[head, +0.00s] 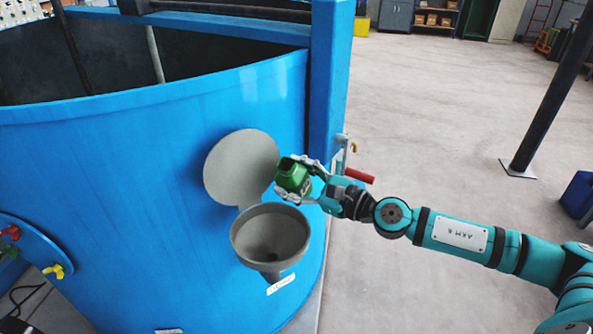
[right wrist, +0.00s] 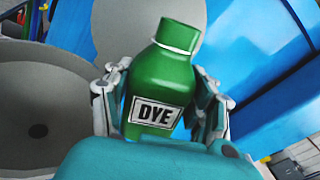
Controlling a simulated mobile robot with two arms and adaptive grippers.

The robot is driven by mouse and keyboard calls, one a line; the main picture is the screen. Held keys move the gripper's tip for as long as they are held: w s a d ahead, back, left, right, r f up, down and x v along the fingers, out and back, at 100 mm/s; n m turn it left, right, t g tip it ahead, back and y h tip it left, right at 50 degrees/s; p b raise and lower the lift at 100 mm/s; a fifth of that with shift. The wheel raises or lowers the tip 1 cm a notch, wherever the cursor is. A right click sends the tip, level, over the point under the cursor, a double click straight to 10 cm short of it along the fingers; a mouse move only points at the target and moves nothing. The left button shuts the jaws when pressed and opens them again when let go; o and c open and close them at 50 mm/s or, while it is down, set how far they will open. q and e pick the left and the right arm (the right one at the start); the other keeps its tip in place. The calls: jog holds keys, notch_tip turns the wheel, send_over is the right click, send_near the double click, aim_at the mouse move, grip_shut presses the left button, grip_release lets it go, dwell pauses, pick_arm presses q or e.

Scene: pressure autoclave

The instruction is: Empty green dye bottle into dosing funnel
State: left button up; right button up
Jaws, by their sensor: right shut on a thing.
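The green dye bottle (head: 293,176) is held in my right gripper (head: 304,178), just above and right of the dosing funnel. In the right wrist view the bottle (right wrist: 160,80) stands between both fingers, its DYE label facing the camera and a green top on its neck. In the head view it looks tilted. The grey dosing funnel (head: 270,238) is fixed to the blue vessel's side, its round lid (head: 242,167) swung up behind it. The funnel (right wrist: 38,112) also shows at the left of the right wrist view, its bowl looking empty. My left gripper does not show.
The large blue vessel (head: 150,180) fills the left side. A red handle (head: 359,176) sticks out close behind my right gripper. Valves with yellow and red knobs (head: 55,270) are at lower left. Open floor lies to the right, with a dark post (head: 545,110).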

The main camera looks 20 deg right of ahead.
aim_at(307, 191)
jog(key=shift+r+n, duration=0.1)
jog(key=shift+n, duration=0.5)
jog(key=n, duration=0.1)
jog(key=n+b, duration=0.1)
jog(key=n, duration=0.1)
jog(key=shift+w+d+f+n, duration=0.3)
jog(key=shift+d+f, duration=0.1)
jog(key=shift+w+d+f+n+b, duration=0.1)
jog(key=shift+f+n+b, duration=0.1)
jog(key=shift+n, duration=0.4)
jog(key=shift+d+f+n+b, duration=0.1)
jog(key=shift+n+b, duration=0.1)
jog(key=shift+n, duration=0.4)
jog(key=shift+r, duration=0.1)
jog(key=shift+n, duration=0.3)
jog(key=shift+f+n, duration=0.5)
jog(key=shift+n, duration=0.4)
jog(key=shift+a+f+n, duration=0.1)
jog(key=shift+f+n, duration=0.5)
jog(key=shift+n, duration=0.7)
jog(key=shift+r+n, duration=0.1)
jog(key=shift+n, duration=0.3)
